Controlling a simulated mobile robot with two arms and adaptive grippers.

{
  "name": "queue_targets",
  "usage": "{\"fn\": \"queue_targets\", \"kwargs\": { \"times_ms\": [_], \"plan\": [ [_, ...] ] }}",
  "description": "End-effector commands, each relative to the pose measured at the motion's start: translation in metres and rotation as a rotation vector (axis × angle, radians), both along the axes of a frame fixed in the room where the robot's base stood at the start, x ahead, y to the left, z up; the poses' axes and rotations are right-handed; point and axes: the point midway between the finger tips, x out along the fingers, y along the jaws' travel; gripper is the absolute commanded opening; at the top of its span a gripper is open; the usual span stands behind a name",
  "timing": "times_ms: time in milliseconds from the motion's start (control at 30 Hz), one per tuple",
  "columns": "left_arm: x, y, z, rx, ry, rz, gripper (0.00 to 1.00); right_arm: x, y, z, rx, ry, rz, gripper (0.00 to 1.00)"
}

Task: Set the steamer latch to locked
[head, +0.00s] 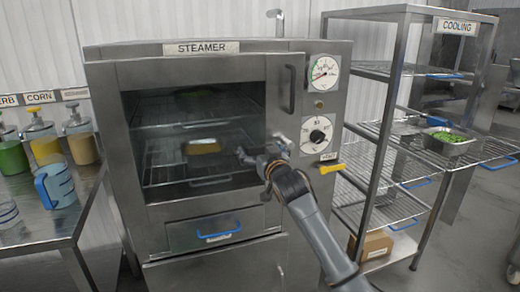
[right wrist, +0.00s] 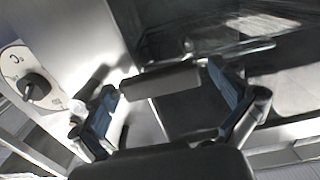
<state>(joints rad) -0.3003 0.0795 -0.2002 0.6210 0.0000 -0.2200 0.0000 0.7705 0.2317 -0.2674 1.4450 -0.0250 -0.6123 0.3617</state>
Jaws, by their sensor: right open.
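The steamer (head: 120,95) stands in the middle of the head view, its glass-fronted door (head: 273,100) appearing closed. A vertical handle (head: 291,88) is at the door's upper right. My right gripper (head: 262,150) is open at the door's right edge, left of the lower dial; its fingers also show spread in the right wrist view (right wrist: 160,82). I cannot make out the latch clearly; the gripper covers part of the door edge. A yellow lever (head: 332,168) sticks out below the lower dial, under a small label. My left gripper is out of view.
The steamer's dial knob (head: 317,136) is close to the right gripper; it also shows in the wrist view (right wrist: 34,87). A cooling rack (head: 392,100) with a tray of green food (head: 447,141) stands right. A table with pump bottles and a blue-handled jug (head: 58,185) is left.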

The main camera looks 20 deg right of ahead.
Motion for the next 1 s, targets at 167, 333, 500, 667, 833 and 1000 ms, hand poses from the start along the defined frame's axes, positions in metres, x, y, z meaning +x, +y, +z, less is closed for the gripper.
{"fn": "queue_targets", "kwargs": {
  "times_ms": [167,333,500,667,833,1000],
  "plan": [
    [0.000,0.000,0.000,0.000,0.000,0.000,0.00,0.000,0.000,0.000,0.000,0.000,0.000,0.85],
    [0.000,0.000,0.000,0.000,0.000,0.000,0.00,0.000,0.000,0.000,0.001,0.000,0.000,0.50],
    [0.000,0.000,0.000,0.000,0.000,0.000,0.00,0.000,0.000,0.000,0.001,0.000,0.000,0.19],
    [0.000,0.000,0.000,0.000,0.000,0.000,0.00,0.000,0.000,-0.001,-0.008,0.000,0.000,0.19],
    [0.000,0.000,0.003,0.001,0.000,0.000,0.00,0.000,0.000,-0.005,-0.055,0.000,-0.001,0.19],
    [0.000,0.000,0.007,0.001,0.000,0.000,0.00,0.000,-0.002,-0.014,-0.156,-0.001,-0.002,0.19]
  ]
}}
